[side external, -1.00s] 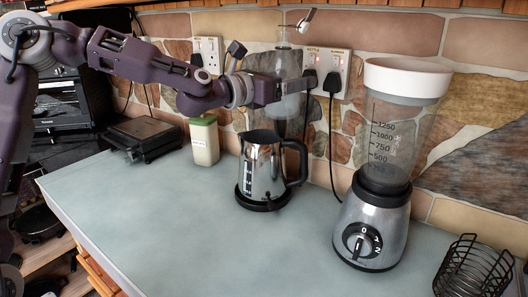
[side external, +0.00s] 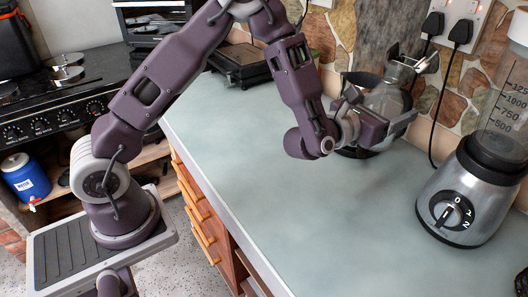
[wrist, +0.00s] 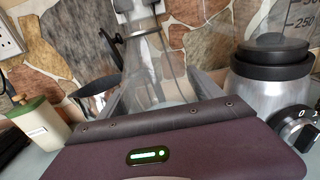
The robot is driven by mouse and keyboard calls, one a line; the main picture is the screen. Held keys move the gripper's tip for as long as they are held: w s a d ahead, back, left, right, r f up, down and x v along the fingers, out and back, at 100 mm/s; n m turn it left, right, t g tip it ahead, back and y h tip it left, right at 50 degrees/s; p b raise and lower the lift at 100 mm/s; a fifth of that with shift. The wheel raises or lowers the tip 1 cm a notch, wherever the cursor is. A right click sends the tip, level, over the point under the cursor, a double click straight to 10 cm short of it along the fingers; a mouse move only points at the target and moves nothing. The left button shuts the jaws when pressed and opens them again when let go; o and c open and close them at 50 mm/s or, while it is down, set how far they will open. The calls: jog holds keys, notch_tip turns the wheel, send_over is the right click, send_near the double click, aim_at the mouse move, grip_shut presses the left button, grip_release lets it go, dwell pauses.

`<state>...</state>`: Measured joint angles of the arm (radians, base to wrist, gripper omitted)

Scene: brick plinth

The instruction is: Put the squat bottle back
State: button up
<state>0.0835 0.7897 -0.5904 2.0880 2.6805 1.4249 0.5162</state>
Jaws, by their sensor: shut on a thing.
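The squat bottle is clear glass with a wide body and narrow neck (side external: 383,98). It also shows in the wrist view (wrist: 150,62), between the two fingers. My gripper (side external: 396,106) is shut on its body and holds it in front of the kettle; the wrist view also shows my gripper (wrist: 160,88). A grey metal piece shows near the bottle's top. The bottle looks roughly upright. Its underside is hidden behind my gripper.
The kettle is mostly hidden; its dark base (side external: 357,152) shows below my gripper. The blender (side external: 462,195) stands to the right. A black grill (side external: 243,62) lies at the back left. A green-lidded jar (wrist: 40,118) stands left in the wrist view. The front counter (side external: 300,215) is clear.

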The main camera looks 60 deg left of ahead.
jog(key=s+a+f+n+y, duration=0.2)
jog(key=s+f+y, duration=0.1)
jog(key=s+f, duration=0.3)
jog(key=s+a+r+n+y, duration=0.2)
jog(key=s+a+r+y, duration=0.15)
jog(key=s, duration=0.35)
jog(key=s+a+f+n+g+y, duration=0.1)
jog(key=s+a+n+g+y, duration=0.1)
jog(key=a+n+g+y, duration=0.65)
jog(key=s+a+f+n+g+y, duration=0.1)
jog(key=a+n+g+y, duration=0.4)
jog(key=a, duration=0.7)
jog(key=shift+m+g+h, duration=0.45)
jog(key=shift+m+h, duration=0.2)
jog(key=shift+h, duration=0.25)
notch_tip(320, 180, down, 8)
jog(key=shift+f, duration=0.25)
jog(key=o, duration=2.1)
jog(key=shift+f, duration=0.15)
